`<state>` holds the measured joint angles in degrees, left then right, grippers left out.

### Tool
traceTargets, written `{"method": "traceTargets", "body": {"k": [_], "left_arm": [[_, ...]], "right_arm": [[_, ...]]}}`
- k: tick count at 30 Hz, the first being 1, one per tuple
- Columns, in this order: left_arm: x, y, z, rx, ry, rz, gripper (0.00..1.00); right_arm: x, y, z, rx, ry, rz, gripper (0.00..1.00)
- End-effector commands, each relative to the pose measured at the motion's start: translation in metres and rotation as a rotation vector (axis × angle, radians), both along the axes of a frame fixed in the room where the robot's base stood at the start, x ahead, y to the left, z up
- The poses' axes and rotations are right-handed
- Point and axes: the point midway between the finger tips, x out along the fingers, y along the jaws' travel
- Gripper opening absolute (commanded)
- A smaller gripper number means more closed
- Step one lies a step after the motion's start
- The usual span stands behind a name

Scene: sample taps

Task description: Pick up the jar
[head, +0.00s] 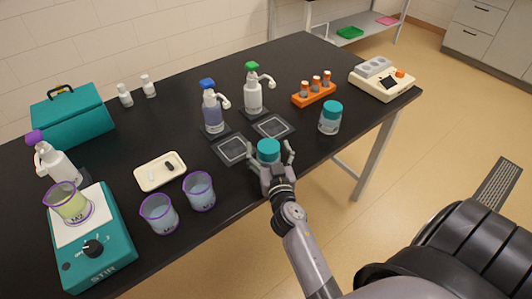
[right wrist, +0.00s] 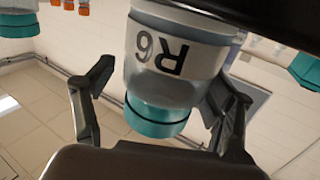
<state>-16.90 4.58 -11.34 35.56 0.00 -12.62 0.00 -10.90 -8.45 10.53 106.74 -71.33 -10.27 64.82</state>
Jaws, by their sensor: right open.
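A jar (head: 268,148) with a teal lid stands near the front edge of the black table in the head view. In the right wrist view the jar (right wrist: 178,62) appears upside down, with a clear body, a white label reading R6 and a teal lid. My right gripper (head: 272,157) is open, with one finger on each side of the jar; a gap shows beside the left finger in the wrist view. Contact on the other side is unclear. A second teal-lidded jar (head: 330,118) stands farther right. My left gripper is not in view.
An orange rack (head: 314,94) with vials and a beige device (head: 381,80) are at the right. Beakers (head: 159,214) (head: 200,190), a white tray (head: 147,184) and a teal stirrer (head: 110,255) are left.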

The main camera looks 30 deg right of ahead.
Motion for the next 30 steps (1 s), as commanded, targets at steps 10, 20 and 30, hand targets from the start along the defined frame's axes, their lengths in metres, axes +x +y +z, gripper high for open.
{"method": "traceTargets", "body": {"k": [10,20,30], "left_arm": [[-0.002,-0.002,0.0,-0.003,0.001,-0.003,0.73],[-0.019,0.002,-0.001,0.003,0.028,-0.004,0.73],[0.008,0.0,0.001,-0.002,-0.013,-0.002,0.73]], "right_arm": [[-0.001,0.001,0.0,0.0,0.001,0.0,0.7],[0.0,0.0,0.0,0.0,0.0,0.0,0.48],[0.0,0.0,0.0,-0.001,0.0,0.0,0.25]]}}
